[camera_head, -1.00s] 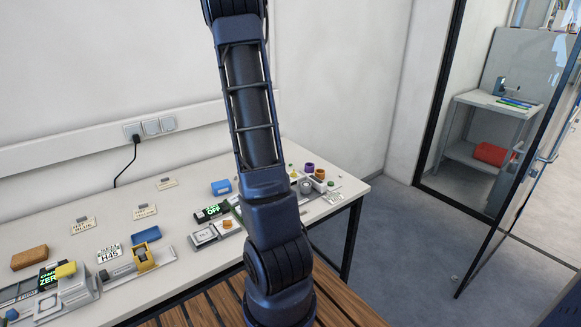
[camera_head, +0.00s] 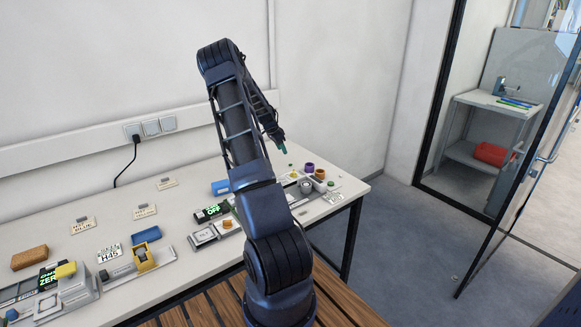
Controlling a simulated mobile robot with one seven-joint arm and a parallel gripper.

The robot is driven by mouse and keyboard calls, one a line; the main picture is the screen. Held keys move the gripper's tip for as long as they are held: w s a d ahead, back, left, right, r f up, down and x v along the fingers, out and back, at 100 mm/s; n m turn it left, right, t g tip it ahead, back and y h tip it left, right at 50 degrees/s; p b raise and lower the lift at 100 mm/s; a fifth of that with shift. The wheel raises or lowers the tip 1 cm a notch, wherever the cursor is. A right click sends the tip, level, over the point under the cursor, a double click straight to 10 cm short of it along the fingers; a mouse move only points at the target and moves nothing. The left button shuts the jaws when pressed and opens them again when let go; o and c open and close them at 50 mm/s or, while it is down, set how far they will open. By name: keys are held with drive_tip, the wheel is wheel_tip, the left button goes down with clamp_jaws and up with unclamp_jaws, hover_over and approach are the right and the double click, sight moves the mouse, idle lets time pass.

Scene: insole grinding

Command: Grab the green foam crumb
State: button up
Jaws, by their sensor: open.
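My gripper (camera_head: 279,143) hangs from the bent arm above the far right part of the table. It is small in view, and its jaws are open. A small green piece (camera_head: 333,184) lies at the right end of the table, right of the purple and brown round parts. Another tiny green spot (camera_head: 291,166) shows just below and right of my gripper. I cannot tell which of them is the green foam crumb. My gripper is above both and apart from them. My arm hides part of the table.
On the long white table (camera_head: 190,183) stand a purple ring (camera_head: 309,168), a brown cup (camera_head: 320,174), a blue block (camera_head: 221,187), an orange-brown block (camera_head: 29,257) and a device with a yellow part (camera_head: 143,255). A glass door (camera_head: 515,160) stands at the right.

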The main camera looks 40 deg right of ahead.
approach(290, 164)
drive_tip(key=x, duration=0.3)
drive_tip(key=shift+w+a, duration=0.1)
drive_tip(key=shift+w, duration=0.15)
drive_tip(key=shift+d+x, duration=0.2)
drive_tip(key=shift+x, duration=2.35)
drive_tip(key=shift+s+r, duration=0.1)
drive_tip(key=shift+s, duration=0.05)
clamp_jaws()
